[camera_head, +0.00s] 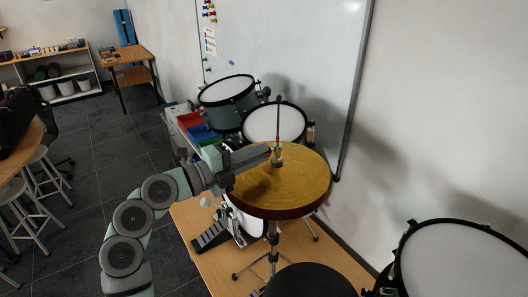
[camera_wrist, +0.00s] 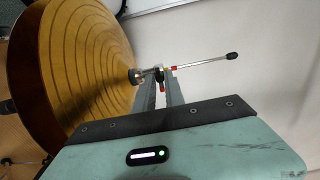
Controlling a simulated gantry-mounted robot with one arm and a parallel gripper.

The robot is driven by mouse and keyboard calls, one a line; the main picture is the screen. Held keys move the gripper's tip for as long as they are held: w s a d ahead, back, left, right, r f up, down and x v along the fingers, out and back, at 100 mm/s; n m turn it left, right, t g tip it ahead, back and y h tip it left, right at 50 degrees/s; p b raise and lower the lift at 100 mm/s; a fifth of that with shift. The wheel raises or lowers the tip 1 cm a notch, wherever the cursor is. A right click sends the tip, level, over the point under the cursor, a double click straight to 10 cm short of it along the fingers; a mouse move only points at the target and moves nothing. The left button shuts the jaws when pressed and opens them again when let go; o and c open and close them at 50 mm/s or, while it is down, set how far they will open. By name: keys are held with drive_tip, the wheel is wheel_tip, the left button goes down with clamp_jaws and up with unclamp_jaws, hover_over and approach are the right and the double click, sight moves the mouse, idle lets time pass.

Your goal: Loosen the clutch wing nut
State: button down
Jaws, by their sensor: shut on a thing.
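The hi-hat stand's gold cymbals (camera_head: 285,182) sit level in the head view, with a thin rod (camera_head: 278,115) rising from their centre. The clutch (camera_wrist: 137,76) is a small dark and metal fitting above the top cymbal on this rod. My gripper (camera_head: 274,152) reaches in from the left, just above the cymbal. In the wrist view my gripper (camera_wrist: 160,78) has its two fingers at the clutch, close together and shut on its wing nut. Small red parts show by the fingertips. The wing nut itself is mostly hidden between the fingers.
Drums (camera_head: 228,90) stand behind the cymbals, and another drum (camera_head: 465,262) is at the lower right. A whiteboard (camera_head: 285,45) hangs on the wall behind. A pedal (camera_head: 212,235) stands on the wooden platform (camera_head: 208,275) below. Stools (camera_head: 42,170) are far left.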

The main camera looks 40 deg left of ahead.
drive_tip(key=shift+r+n+p, duration=0.3)
drive_tip(key=shift+p, duration=0.85)
drive_tip(key=n+p, duration=0.2)
drive_tip(key=p, duration=0.4)
drive_tip(key=shift+n, duration=0.3)
drive_tip(key=c, duration=1.4)
unclamp_jaws()
drive_tip(key=shift+f, duration=0.25)
drive_tip(key=shift+c, duration=0.2)
drive_tip(key=shift+v, duration=3.05)
